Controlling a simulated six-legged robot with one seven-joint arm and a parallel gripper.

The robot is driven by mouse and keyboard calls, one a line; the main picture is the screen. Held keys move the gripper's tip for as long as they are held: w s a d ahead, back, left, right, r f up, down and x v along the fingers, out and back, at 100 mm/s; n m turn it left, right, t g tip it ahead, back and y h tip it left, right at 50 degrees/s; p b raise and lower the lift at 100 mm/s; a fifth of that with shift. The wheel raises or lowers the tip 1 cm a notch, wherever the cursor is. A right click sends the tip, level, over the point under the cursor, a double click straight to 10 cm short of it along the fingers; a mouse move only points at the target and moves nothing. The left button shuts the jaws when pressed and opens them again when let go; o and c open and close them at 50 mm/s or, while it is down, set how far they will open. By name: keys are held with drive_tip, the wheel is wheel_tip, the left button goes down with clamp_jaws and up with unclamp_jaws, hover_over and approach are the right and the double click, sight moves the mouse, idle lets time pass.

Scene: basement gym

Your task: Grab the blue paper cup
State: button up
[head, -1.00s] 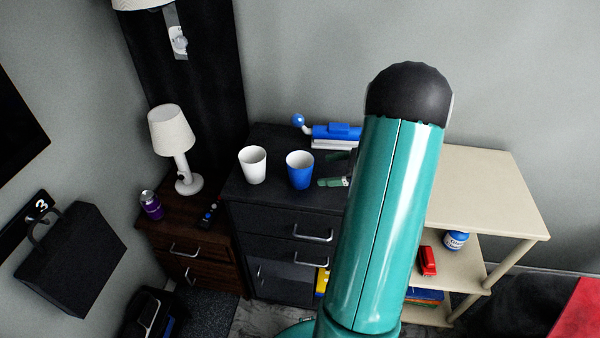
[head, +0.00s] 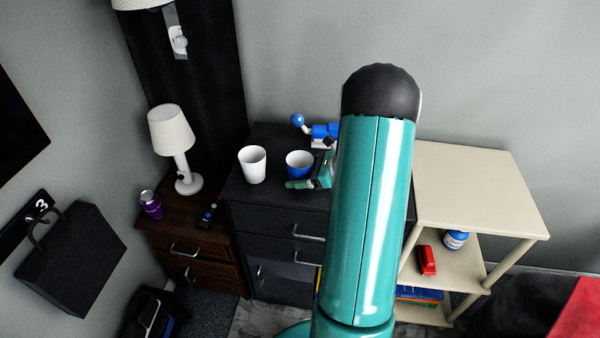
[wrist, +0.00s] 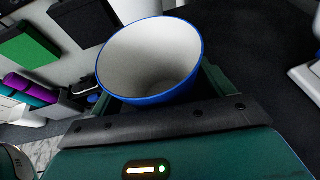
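The blue paper cup (head: 299,165), blue outside and white inside, stands upright on the dark drawer cabinet (head: 263,193). In the wrist view the cup (wrist: 150,62) is close, its empty mouth toward the camera, overlapping the palm. My teal gripper (head: 307,178) is level with it, coming from the right. One finger lies on the near side of the cup in the head view. The other finger is mostly hidden behind the cup. The fingers look spread around the cup; I see no clear grip.
A white cup (head: 252,165) stands just left of the blue cup. A blue and white object (head: 322,132) lies behind it, partly covered by my arm. A lamp (head: 175,145), purple can (head: 151,204) and remote (head: 209,214) are on the brown cabinet. A beige shelf (head: 475,180) stands right.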

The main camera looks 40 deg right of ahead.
drive_tip(key=c, duration=0.9)
